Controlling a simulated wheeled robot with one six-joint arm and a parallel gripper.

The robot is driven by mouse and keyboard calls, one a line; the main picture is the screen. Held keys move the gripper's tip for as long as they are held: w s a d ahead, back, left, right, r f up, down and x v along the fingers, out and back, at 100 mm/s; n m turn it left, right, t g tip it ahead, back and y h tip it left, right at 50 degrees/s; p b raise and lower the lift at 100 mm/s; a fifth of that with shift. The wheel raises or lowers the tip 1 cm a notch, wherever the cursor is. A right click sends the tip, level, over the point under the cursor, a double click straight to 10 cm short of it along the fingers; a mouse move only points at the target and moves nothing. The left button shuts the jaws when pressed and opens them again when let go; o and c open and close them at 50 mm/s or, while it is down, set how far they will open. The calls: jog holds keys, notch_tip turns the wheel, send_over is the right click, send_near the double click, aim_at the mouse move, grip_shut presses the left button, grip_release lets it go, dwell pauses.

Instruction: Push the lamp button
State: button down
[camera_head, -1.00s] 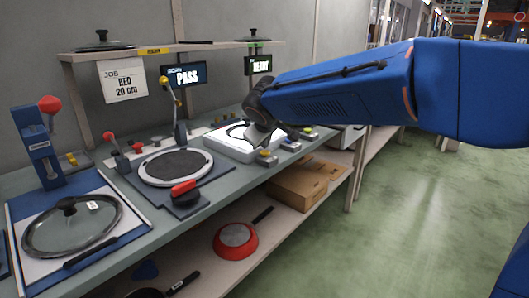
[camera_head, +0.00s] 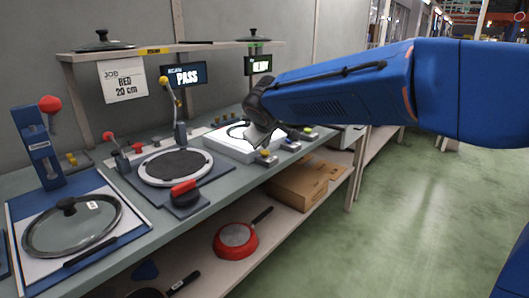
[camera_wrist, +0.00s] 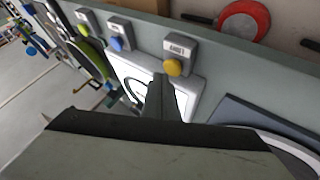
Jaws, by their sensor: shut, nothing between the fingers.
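A small grey button box with a yellow button (camera_wrist: 173,67) and an upside-down label, too small to read surely, stands at the bench's front edge. It also shows in the head view (camera_head: 266,158). I cannot tell for certain that it is the lamp button. Boxes with a blue button (camera_wrist: 117,43) and a yellow-green button (camera_wrist: 83,29) stand in line beside it. My gripper (camera_wrist: 163,88) is shut and empty, its fingertips just short of the yellow button in the wrist picture, over the lit white light box (camera_head: 232,147). Whether it touches anything is hidden.
A round turntable (camera_head: 176,166) with a red-handled part and a glass lid (camera_head: 70,226) on a blue-edged fixture lie to the left. A red pan (camera_head: 236,238) and a cardboard box (camera_head: 300,185) sit on the lower shelf. Screens read PASS and READY.

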aim_at(265, 153)
jog(key=shift+f, duration=0.15)
dwell(0.4)
jog(key=shift+f, duration=0.45)
dwell(0.5)
jog(key=shift+r, duration=0.6)
notch_tip(265, 153, up, 6)
dwell(0.9)
